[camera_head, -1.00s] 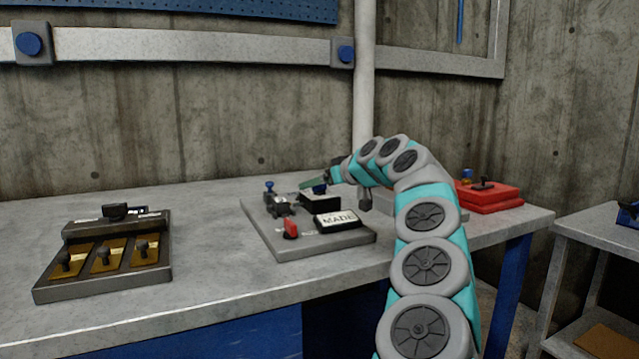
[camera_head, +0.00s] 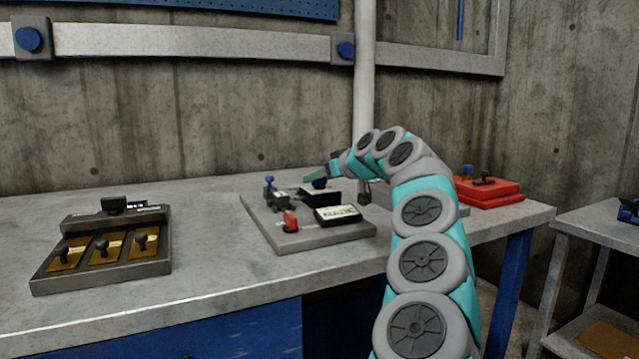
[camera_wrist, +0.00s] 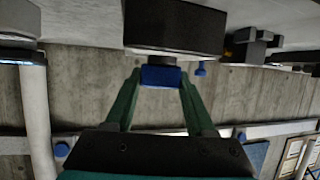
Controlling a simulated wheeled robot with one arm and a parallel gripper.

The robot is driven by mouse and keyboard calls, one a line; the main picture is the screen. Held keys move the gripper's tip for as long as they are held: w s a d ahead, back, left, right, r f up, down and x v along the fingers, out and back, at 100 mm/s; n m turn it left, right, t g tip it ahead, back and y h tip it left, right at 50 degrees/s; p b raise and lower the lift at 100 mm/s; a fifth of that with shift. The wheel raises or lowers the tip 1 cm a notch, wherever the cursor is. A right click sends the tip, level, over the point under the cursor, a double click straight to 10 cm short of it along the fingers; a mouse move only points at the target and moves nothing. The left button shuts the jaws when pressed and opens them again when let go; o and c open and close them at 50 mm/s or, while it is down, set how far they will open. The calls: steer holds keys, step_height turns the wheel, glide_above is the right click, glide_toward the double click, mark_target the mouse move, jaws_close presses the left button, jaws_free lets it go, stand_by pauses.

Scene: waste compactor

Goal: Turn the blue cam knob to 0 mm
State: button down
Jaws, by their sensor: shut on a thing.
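The blue cam knob (camera_wrist: 161,76) sits between the two green fingertips of my gripper (camera_wrist: 160,80) in the wrist view, which shows the scene upside down. The knob is attached to a black block (camera_wrist: 175,27). In the head view, my gripper (camera_head: 316,176) is over the black block (camera_head: 320,197) on the grey panel, with a little of the blue knob (camera_head: 320,184) showing below the fingers. My gripper is shut on the knob. I cannot read any scale or the knob's setting.
The grey panel (camera_head: 310,238) also carries a red switch (camera_head: 290,221), a white label plate (camera_head: 338,214) and another blue knob (camera_head: 270,181). A console with brass plates (camera_head: 105,270) stands left, a red box (camera_head: 488,193) right. A white pipe (camera_head: 364,80) rises behind my arm.

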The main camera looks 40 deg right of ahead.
steer(key=f+m+h+b, duration=0.1)
steer(key=b, duration=0.3)
steer(key=shift+m+h, duration=0.3)
steer(key=shift+h, duration=0.1)
steer(key=shift+r+m+h+b, duration=0.2)
steer(key=shift+m+h+b, duration=0.25)
steer(key=shift+b, duration=0.45)
steer(key=shift+r+h, duration=0.25)
steer(key=shift+c, duration=1.2)
jaws_free()
steer(key=shift+b+v, duration=0.6)
steer(key=shift+v, duration=3.3)
steer(key=shift+r, duration=0.1)
steer(key=shift+r, duration=0.1)
